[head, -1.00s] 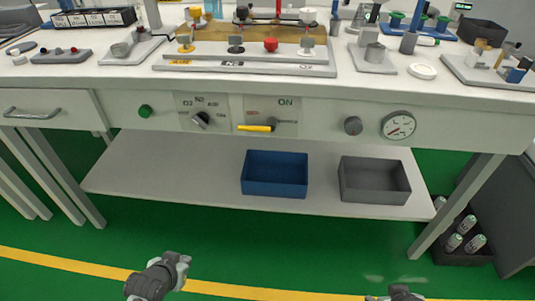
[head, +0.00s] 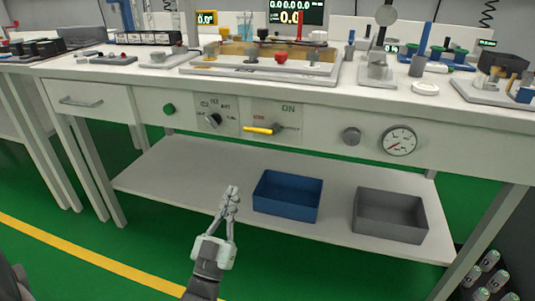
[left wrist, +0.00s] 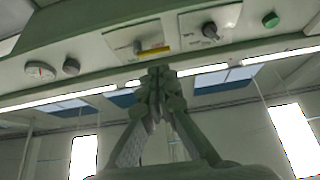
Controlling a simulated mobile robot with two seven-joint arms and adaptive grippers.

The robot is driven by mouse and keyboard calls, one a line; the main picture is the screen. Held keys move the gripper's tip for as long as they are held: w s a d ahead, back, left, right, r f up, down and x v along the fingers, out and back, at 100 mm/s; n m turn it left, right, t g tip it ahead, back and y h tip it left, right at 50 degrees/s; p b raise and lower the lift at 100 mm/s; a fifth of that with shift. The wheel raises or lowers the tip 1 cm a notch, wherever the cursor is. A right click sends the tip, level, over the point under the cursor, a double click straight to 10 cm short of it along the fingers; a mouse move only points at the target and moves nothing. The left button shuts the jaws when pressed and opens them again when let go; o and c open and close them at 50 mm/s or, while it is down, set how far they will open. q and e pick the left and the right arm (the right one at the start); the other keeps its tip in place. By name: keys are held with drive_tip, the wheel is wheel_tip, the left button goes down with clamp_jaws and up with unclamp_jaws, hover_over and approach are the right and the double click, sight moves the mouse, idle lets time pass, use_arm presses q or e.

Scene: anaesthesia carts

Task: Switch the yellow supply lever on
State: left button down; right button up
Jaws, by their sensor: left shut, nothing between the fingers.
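The yellow supply lever (head: 259,130) is on the front panel of the bench, below the worktop. Its yellow handle lies about level and points left from a dark pivot, with green ON lettering above right. In the left wrist view the lever (left wrist: 153,50) shows beyond the fingertips. My left gripper (head: 231,190) is shut and empty, in front of the lower shelf, below and a little left of the lever, apart from it. In the left wrist view its fingers (left wrist: 158,72) meet at the tips. My right gripper is not in view.
Beside the lever are a rotary selector (head: 213,119), a green button (head: 169,109), a grey knob (head: 351,136) and a gauge (head: 399,141). A blue bin (head: 287,196) and a grey bin (head: 390,215) stand on the lower shelf (head: 180,171). The space before the panel is clear.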

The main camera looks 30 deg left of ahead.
use_arm(q)
drive_tip(key=shift+s+d+r, duration=0.1)
drive_tip(key=shift+s+r, duration=0.15)
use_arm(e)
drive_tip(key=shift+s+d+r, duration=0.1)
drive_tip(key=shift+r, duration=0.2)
use_arm(q)
drive_tip(key=x, duration=1.4)
drive_tip(key=shift+r+p, duration=0.2)
drive_tip(key=shift+p, duration=0.2)
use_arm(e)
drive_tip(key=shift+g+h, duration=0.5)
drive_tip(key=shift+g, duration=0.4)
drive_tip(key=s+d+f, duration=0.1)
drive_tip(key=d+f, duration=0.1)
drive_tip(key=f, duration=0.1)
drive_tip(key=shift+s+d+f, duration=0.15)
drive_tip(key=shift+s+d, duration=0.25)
